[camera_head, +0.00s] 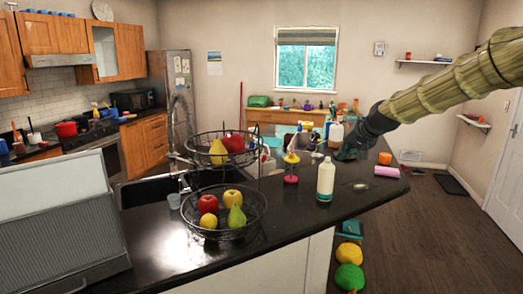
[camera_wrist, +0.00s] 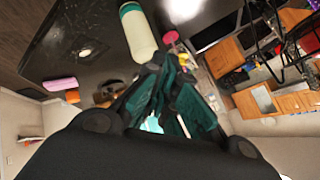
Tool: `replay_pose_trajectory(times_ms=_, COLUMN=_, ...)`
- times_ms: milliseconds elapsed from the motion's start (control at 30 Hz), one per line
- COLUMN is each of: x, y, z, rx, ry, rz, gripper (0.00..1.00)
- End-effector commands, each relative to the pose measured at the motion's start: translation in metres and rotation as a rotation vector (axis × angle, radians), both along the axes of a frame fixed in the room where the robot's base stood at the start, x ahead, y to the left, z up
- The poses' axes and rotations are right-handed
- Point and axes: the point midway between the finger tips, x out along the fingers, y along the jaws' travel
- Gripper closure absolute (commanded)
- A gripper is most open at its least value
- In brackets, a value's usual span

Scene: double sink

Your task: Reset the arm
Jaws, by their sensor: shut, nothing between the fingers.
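My arm (camera_head: 455,80) reaches in from the right in the head view, with a tan sleeve-like cover. My gripper (camera_head: 347,153) is dark with teal fingers and hangs above the right end of the black counter. In the wrist view its teal fingers (camera_wrist: 172,100) are shut with nothing between them.
A two-tier wire fruit basket (camera_head: 222,212) stands by the sink (camera_head: 150,187). A pink and yellow bottle (camera_head: 291,168), a pink roll (camera_head: 387,171) and an orange item (camera_head: 385,158) are on the counter (camera_head: 280,218). Open floor (camera_head: 450,230) lies to the right.

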Motion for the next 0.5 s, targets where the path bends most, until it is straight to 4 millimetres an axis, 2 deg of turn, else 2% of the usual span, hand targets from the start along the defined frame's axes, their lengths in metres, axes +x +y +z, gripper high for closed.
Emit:
replay_pose_trajectory(times_ms=33, x=-0.001, y=0.001, z=-0.013, rx=-0.004, ry=0.010, rz=0.002, gripper=1.00)
replay_pose_trajectory(times_ms=367, x=-0.014, y=0.014, z=-0.085, rx=-0.035, ry=0.054, rz=0.016, gripper=1.00)
replay_pose_trajectory(times_ms=500, x=-0.025, y=0.020, z=-0.133, rx=-0.054, ry=0.086, rz=0.026, gripper=1.00)
